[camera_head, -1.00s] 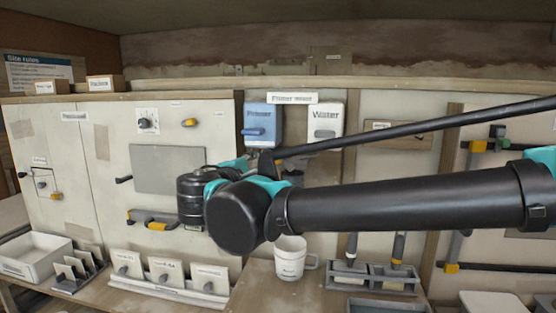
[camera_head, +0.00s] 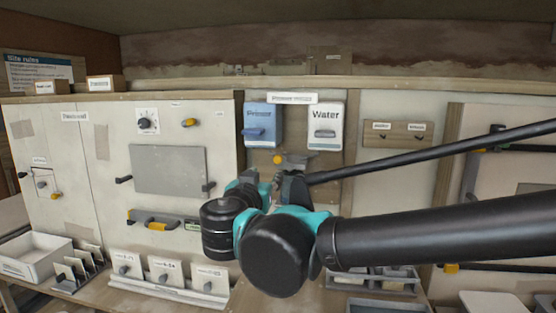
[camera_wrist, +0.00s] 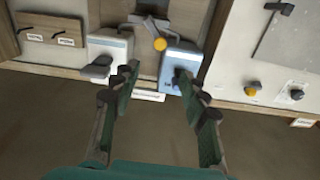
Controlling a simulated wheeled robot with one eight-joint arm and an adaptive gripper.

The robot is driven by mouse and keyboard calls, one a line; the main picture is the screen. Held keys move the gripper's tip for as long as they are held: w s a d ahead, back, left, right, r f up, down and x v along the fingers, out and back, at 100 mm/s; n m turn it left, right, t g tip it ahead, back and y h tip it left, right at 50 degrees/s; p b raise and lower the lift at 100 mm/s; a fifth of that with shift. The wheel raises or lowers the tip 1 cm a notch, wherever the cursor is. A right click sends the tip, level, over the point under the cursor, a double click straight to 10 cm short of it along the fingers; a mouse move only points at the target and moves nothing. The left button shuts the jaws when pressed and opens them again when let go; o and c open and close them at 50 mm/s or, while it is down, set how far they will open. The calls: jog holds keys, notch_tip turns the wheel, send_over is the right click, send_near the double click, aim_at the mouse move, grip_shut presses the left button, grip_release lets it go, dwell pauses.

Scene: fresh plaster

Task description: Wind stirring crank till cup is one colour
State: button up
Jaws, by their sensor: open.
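A small yellow knob (camera_head: 278,160), which looks like the crank's handle, shows below the gap between the blue Primer box (camera_head: 262,122) and the white Water box (camera_head: 325,125). In the wrist view, which is turned upside down, the knob (camera_wrist: 160,44) lies just beyond and between my fingertips. My gripper (camera_wrist: 156,74) is open and empty, its fingers spread on either side of the knob's line and apart from it. The white cup is hidden behind my arm in the head view, and I cannot make out its contents.
My arm crosses the lower right of the head view and covers part of the bench. Card holders (camera_head: 165,270) stand on the bench to the left, and a grey tray (camera_head: 375,284) to the right. A hook board (camera_head: 398,134) hangs right of the Water box.

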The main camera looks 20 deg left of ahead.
aim_at(277, 160)
jog(key=x, duration=1.7)
jog(key=shift+w, duration=0.15)
jog(key=shift+d, duration=0.1)
grip_shut()
